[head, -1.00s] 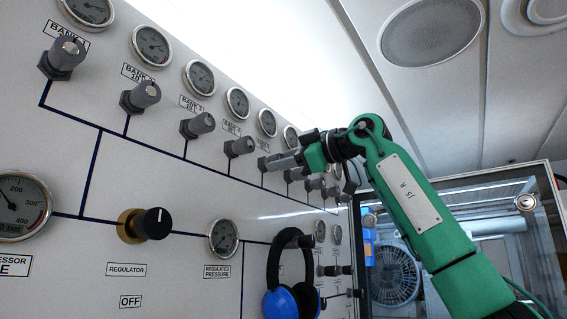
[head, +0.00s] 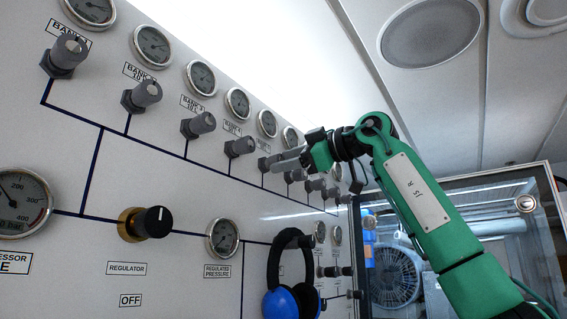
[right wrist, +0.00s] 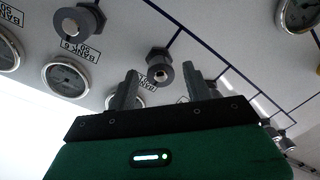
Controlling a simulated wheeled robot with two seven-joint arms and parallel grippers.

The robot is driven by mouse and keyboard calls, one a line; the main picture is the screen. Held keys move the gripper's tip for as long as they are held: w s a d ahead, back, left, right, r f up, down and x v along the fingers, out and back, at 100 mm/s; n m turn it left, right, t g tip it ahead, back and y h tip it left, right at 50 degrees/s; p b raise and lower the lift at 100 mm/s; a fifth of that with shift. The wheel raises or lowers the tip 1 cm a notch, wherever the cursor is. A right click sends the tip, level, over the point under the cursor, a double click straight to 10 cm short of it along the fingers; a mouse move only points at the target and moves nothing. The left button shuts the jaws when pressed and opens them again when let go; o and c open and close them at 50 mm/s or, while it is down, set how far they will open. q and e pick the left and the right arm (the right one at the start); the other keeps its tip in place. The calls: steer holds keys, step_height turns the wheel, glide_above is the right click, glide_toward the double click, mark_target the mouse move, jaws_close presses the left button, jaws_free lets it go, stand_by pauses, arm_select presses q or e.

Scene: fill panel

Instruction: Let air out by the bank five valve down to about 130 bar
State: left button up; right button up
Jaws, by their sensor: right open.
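The bank five valve (head: 266,163) is a grey knob fifth along the upper row in the head view. Its gauge (head: 267,123) sits above it, and the needle is too small to read. My right gripper (head: 284,165) is open beside this knob, partly overlapping it. In the right wrist view, upside down, the bank five knob (right wrist: 159,63) lies between and just beyond the two open fingers (right wrist: 160,88), apart from both. Its label is partly hidden. My left gripper is out of view.
The bank four valve (head: 241,146) is close on the left. The bank six valve (right wrist: 78,21) is on the other side in the wrist view. Blue headphones (head: 291,299) hang below on the panel. A regulator knob (head: 146,223) is lower left.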

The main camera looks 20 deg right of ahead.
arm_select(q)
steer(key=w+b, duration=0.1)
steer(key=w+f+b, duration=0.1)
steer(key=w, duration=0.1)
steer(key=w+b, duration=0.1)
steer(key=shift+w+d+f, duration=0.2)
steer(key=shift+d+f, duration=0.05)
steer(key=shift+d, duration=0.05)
arm_select(e)
steer(key=v, duration=1.2)
steer(key=shift+s+d, duration=0.2)
steer(key=shift+s, duration=0.05)
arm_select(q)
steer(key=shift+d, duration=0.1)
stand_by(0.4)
